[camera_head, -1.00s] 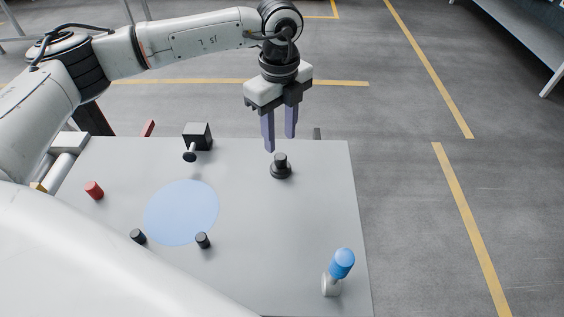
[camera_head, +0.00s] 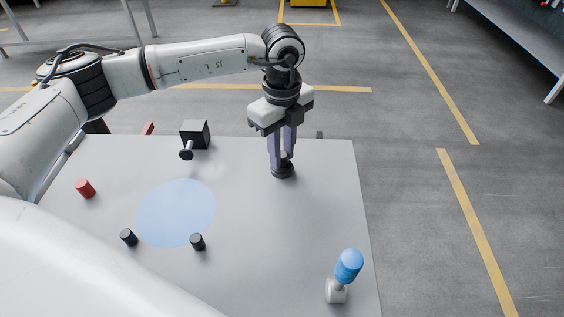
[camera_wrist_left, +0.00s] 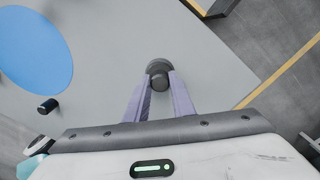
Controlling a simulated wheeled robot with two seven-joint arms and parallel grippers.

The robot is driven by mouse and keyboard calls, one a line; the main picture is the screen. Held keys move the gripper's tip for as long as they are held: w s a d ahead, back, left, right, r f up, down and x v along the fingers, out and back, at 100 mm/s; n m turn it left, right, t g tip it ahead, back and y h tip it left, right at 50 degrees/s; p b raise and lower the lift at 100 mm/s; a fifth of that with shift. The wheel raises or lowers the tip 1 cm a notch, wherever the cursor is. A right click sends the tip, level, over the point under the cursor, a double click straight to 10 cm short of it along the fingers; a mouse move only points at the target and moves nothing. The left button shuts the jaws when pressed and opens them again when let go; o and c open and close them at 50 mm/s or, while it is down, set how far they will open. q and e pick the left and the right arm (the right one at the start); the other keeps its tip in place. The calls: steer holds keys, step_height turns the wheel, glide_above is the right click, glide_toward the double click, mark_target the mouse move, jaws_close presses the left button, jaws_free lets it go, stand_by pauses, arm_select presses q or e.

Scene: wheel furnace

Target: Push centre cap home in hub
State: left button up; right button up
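A dark round piece with an upright knob (camera_head: 282,172), which looks like the centre cap, stands on the grey table near its far right. My left gripper (camera_head: 282,160) points straight down over it, its two pale purple fingers on either side of the knob. In the left wrist view the dark piece (camera_wrist_left: 158,68) shows at the fingertips, and the fingers look closed against its knob. The fingers partly hide the knob in the head view. A black block with a short shaft and disc (camera_head: 195,134), possibly the hub, stands to the left. My right gripper is not in view.
A blue round patch (camera_head: 177,212) marks the grey table (camera_head: 290,225). A red cylinder (camera_head: 85,188) and two small black cylinders (camera_head: 129,237) (camera_head: 198,241) stand around it. A blue-topped item (camera_head: 348,266) stands at the near right. The table's middle is clear.

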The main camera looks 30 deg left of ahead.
mark_target(282, 155)
arm_select(q)
steer(key=shift+r, duration=0.1)
jaws_close()
steer(key=shift+r+p, duration=1.4)
steer(key=shift+r, duration=0.65)
steer(key=shift+f, duration=0.1)
